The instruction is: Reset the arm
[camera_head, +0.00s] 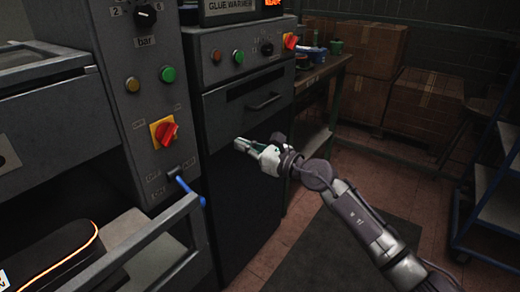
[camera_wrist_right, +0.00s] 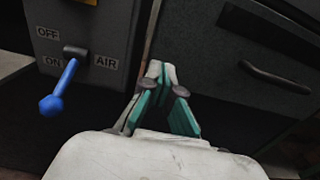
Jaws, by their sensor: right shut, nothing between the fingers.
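My right arm (camera_head: 362,222) reaches in from the lower right in the head view. Its gripper (camera_head: 243,144) is in front of the glue warmer cabinet (camera_head: 240,190), below and left of the drawer handle. In the right wrist view the gripper's teal-lined fingers (camera_wrist_right: 160,72) come together at the tips with nothing held. The blue air lever (camera_head: 188,190) is to the left of the gripper and apart from it. In the right wrist view the lever (camera_wrist_right: 60,88) is beside the ON and AIR labels. My left gripper is not in view.
The press panel (camera_head: 140,110) with a red rotary switch (camera_head: 166,132) stands left. A grey guard rail (camera_head: 140,245) and a dark, orange-edged item (camera_head: 55,255) are at lower left. A workbench (camera_head: 325,70), cardboard boxes (camera_head: 425,100) and a blue-framed rack (camera_head: 490,190) stand behind and right.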

